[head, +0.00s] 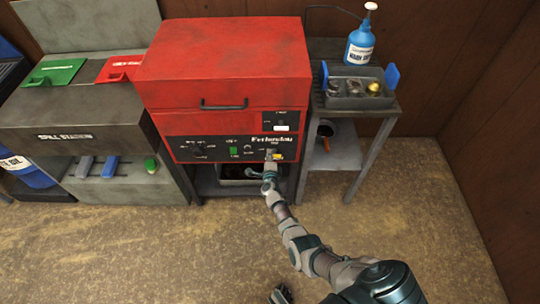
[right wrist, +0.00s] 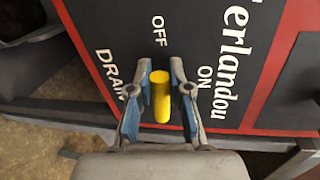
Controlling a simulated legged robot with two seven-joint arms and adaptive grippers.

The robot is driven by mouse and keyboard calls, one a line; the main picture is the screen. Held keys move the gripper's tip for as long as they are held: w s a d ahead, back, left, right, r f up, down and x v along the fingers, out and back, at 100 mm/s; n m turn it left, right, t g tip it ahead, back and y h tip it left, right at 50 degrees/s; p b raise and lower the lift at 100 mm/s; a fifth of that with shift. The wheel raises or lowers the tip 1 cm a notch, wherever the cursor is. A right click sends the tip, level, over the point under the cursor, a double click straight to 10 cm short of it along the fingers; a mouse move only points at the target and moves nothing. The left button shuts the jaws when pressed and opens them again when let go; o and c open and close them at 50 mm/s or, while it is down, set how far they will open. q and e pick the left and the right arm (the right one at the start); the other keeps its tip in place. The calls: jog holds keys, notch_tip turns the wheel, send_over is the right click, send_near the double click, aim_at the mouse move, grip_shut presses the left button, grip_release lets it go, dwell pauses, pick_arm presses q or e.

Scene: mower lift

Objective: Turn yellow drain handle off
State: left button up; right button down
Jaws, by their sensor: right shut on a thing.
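The yellow drain handle (right wrist: 160,97) shows in the right wrist view, on the black panel between the OFF, ON and DRAIN labels. In the head view it is a small yellow spot (head: 279,157) at the lower right of the red machine's panel. My right gripper (right wrist: 161,92) has its two blue-padded fingers on either side of the handle, shut on it. In the head view the right gripper (head: 270,174) is at the panel's lower right. I cannot tell whether the handle points to ON or OFF. A small piece of what looks like my left gripper (head: 280,295) shows at the bottom edge.
The red machine (head: 225,62) has a front bar handle (head: 223,105) and a green switch (head: 233,151). A side table (head: 385,105) at right holds a grey tray (head: 355,101) and a blue bottle (head: 361,44). A spill station (head: 75,135) stands at left. The floor in front is clear.

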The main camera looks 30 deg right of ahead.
jog(key=shift+s+a+f+n, duration=0.15)
jog(key=shift+f+n, duration=0.35)
dwell(0.3)
jog(key=c, duration=1.1)
grip_release()
jog(key=shift+f, duration=0.1)
jog(key=shift+r, duration=0.2)
jog(key=shift+a, duration=0.1)
jog(key=v, duration=1.1)
jog(key=shift+s+a, duration=0.2)
jog(key=shift+a, duration=0.05)
jog(key=shift+n, duration=0.3)
